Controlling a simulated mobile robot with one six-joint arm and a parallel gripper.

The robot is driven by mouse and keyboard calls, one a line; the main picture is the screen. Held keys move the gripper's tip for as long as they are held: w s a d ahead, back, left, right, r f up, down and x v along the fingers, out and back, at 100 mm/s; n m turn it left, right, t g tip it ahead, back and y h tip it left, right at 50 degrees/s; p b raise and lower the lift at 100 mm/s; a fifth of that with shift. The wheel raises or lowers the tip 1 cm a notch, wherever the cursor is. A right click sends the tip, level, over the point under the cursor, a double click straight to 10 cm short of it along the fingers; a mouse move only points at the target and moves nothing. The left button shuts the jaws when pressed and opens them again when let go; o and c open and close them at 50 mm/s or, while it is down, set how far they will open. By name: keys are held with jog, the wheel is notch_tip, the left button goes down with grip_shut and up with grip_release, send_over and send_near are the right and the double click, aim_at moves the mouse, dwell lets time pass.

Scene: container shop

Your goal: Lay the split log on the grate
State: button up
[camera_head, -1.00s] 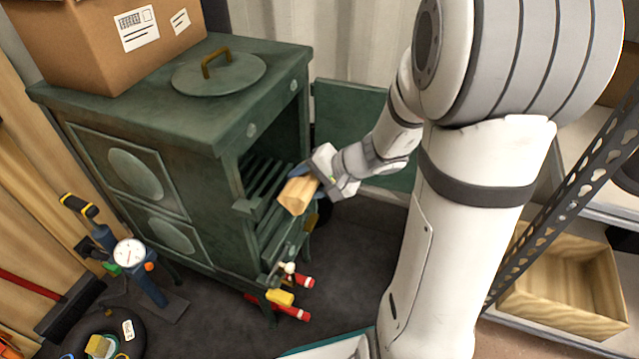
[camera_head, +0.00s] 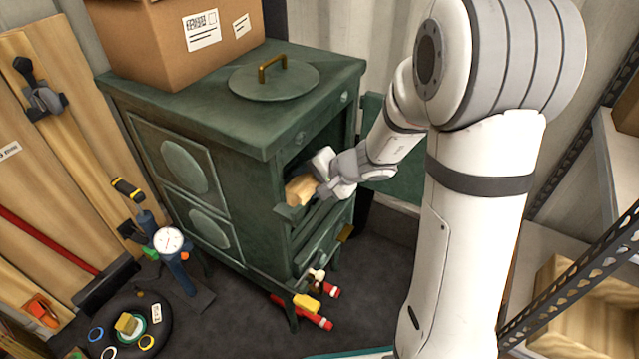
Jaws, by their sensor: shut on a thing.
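The split log (camera_head: 301,190) is a pale wooden piece at the mouth of the green stove (camera_head: 208,188). My gripper (camera_head: 322,180) is shut on it, reaching in from the right. The log is at the open front of the firebox. The grate inside is mostly hidden by the log, my gripper and the stove front. I cannot tell whether the log touches the grate. The stove door (camera_head: 398,183) stands open behind my arm.
A cardboard box (camera_head: 170,45) and a round lid (camera_head: 274,78) sit on the stove top. A blue pump with a gauge (camera_head: 168,241) stands at the left. A shelf with a wooden crate (camera_head: 570,310) is at the right.

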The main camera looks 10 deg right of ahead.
jog(key=w+a, duration=0.1)
jog(key=w+a+p, duration=0.1)
jog(key=a, duration=0.1)
jog(key=w+a+f, duration=0.1)
jog(key=w+a, duration=0.1)
jog(key=shift+a, duration=0.2)
jog(key=shift+w+a+f, duration=0.4)
jog(key=shift+w+a, duration=0.1)
jog(key=shift+a, duration=0.05)
jog(key=shift+d+f+b, duration=0.1)
jog(key=shift+f+b, duration=0.7)
jog(key=shift+b, duration=0.35)
jog(key=o, duration=1.2)
jog(key=shift+s, duration=0.1)
jog(key=shift+f, duration=0.1)
jog(key=shift+s+d+f, duration=0.1)
jog(key=shift+f, duration=0.05)
